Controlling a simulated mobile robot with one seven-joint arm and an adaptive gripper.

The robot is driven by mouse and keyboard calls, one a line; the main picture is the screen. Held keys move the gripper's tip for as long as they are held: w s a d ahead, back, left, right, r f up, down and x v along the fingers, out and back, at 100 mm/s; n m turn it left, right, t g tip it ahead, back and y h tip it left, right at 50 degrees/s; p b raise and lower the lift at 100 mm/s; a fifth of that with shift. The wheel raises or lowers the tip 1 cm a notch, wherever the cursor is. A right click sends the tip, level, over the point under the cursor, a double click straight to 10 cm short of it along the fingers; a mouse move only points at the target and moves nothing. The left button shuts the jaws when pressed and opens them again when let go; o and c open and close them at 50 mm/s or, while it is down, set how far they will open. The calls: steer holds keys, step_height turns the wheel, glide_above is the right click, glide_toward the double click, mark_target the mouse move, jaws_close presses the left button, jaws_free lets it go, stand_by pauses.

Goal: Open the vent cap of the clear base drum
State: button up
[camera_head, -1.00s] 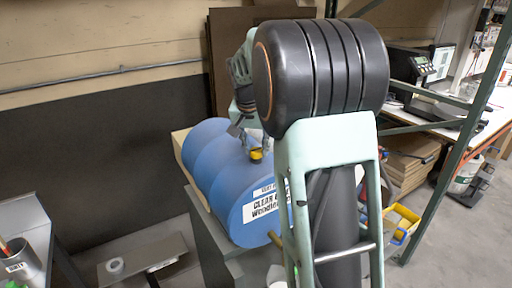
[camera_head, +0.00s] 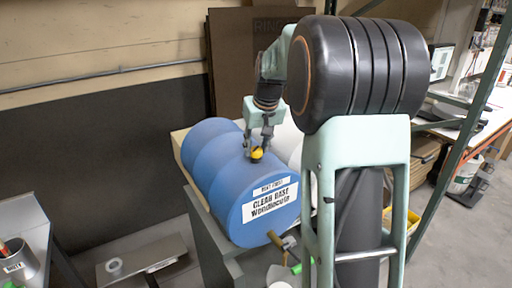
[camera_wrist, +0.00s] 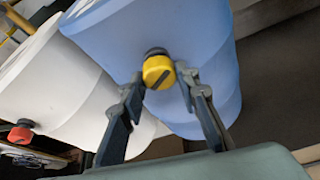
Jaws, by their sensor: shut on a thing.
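The clear base drum is a blue drum (camera_head: 205,150) lying on its side on a grey stand, with a white "CLEAR BASE" label on its front end. Its yellow vent cap (camera_head: 257,154) sits on the upper side of the drum. My gripper (camera_head: 258,150) reaches down from above and is shut on this cap. In the wrist view, the yellow cap (camera_wrist: 158,72), with a dark slot across it, lies between the fingertips (camera_wrist: 160,80) of my gripper. The blue drum (camera_wrist: 205,40) fills the area behind it. Whether the cap has turned cannot be told.
A white drum (camera_wrist: 55,75) with a red cap (camera_wrist: 20,132) lies beside the blue one. A brass tap (camera_head: 282,240) sticks out at the blue drum's front. A bench (camera_head: 30,220) stands at left; green rack posts (camera_head: 455,140) stand at right.

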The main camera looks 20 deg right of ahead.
steer(key=n, duration=0.2)
steer(key=n+y, duration=0.1)
steer(key=n, duration=0.1)
steer(key=n+y, duration=0.1)
steer(key=n, duration=0.1)
steer(key=shift+d+r+n+g, duration=0.1)
steer(key=shift+d+n+g, duration=0.15)
steer(key=shift+n+g, duration=0.05)
steer(key=n+y+p, duration=0.1)
steer(key=n, duration=0.1)
steer(key=n+g+p, duration=0.1)
steer(key=n, duration=0.1)
steer(key=shift+w+n+y, duration=0.1)
steer(key=shift+n+y, duration=0.3)
steer(key=shift+g, duration=0.3)
steer(key=o, duration=1.2)
steer(key=shift+c, duration=0.2)
steer(key=shift+d, duration=0.1)
steer(key=v, duration=1.1)
steer(key=shift+r, duration=0.35)
